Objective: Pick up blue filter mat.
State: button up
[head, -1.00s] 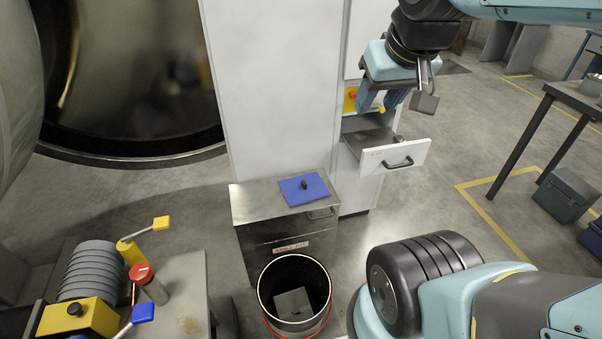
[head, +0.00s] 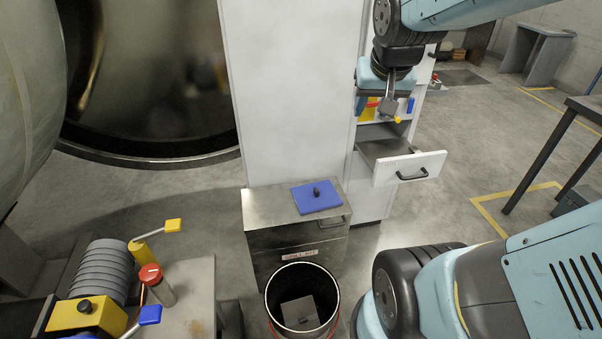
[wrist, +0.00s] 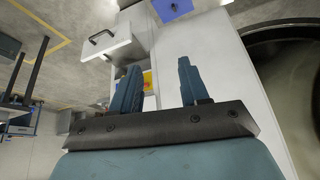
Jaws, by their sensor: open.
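The blue filter mat (head: 316,197) is a flat blue square with a small dark knob on top. It lies on the metal box (head: 270,215) in front of the white cabinet. In the wrist view part of the mat (wrist: 174,8) shows at the top edge. My gripper (head: 380,108) is above and right of the mat, in front of the cabinet shelves, apart from the mat. In the wrist view its two fingers (wrist: 158,88) are spread with nothing between them.
An open white drawer (head: 402,168) juts out right of the metal box, below my gripper. A round bin (head: 302,268) holding a grey plate stands in front of the box. A bench with yellow, red and blue handles (head: 150,290) is at the left. A table (head: 585,108) stands at the right.

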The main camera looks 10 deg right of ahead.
jog(key=w+d+f+m, duration=0.2)
jog(key=w+f+m, duration=0.1)
jog(key=w+f, duration=0.65)
jog(key=w+d+f+m, duration=0.2)
jog(key=w+f+m, duration=0.3)
jog(key=f, duration=0.7)
jog(key=m+t+y, duration=0.4)
jog(key=m+y, duration=0.1)
jog(key=m, duration=0.7)
send_near(317, 191)
jog(key=s+a+r, duration=0.2)
jog(key=s, duration=0.3)
notch_tip(317, 191, down, 3)
jog(key=w+m+t+h, duration=0.1)
jog(key=m+t+h, duration=0.25)
jog(key=m, duration=0.85)
jog(key=shift+y, duration=0.35)
jog(key=x, duration=1.3)
jog(key=shift+w+f, duration=0.1)
jog(key=shift+w, duration=0.15)
jog(key=shift+c, duration=0.4)
grip_shut()
